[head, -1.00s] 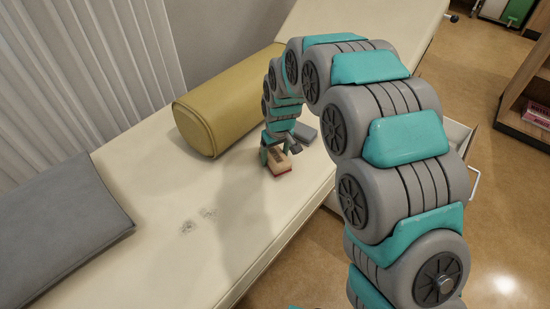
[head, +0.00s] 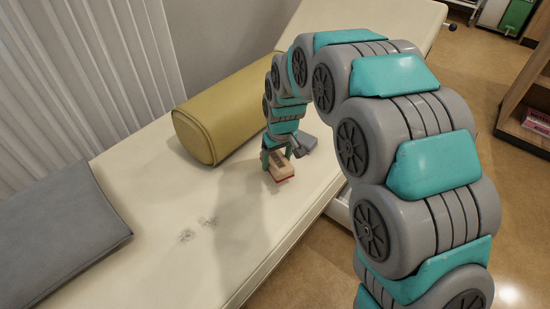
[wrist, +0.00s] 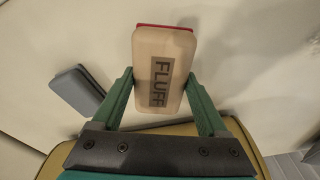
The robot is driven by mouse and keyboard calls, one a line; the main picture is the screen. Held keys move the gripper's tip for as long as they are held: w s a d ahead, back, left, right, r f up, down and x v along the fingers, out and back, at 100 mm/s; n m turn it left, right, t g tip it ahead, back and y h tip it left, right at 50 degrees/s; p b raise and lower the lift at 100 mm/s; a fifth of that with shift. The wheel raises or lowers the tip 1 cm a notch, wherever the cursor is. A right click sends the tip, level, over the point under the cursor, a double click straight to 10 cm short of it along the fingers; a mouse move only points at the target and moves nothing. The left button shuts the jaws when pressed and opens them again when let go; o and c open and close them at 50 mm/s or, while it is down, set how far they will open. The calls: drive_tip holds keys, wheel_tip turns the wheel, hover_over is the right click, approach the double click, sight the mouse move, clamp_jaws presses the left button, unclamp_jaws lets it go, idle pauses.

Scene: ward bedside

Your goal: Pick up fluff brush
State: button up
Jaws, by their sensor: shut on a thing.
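The fluff brush (head: 280,169) is a pale wooden block with a dark label and a red edge. In the wrist view the brush (wrist: 161,75) shows the word "FLUFF" on its label. My gripper (head: 276,156) is shut on it, with a green finger at each side in the wrist view (wrist: 158,88). The brush is held over the cream couch (head: 160,215); the gap below it is hard to judge.
A grey block (head: 307,141) lies on the couch just behind my gripper. A yellow bolster (head: 215,130) lies at the back left. A grey pillow (head: 55,220) lies at the left. Dark smudges (head: 198,228) mark the couch, which is otherwise bare in front.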

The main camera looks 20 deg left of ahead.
drive_tip(key=s+d, duration=0.2)
drive_tip(key=s, duration=0.2)
drive_tip(key=s+d+r+b, duration=0.1)
drive_tip(key=s+d, duration=0.2)
drive_tip(key=s, duration=0.1)
drive_tip(key=s+d, duration=0.2)
drive_tip(key=s, duration=0.2)
drive_tip(key=shift+d+r, duration=0.15)
drive_tip(key=shift+w, duration=0.1)
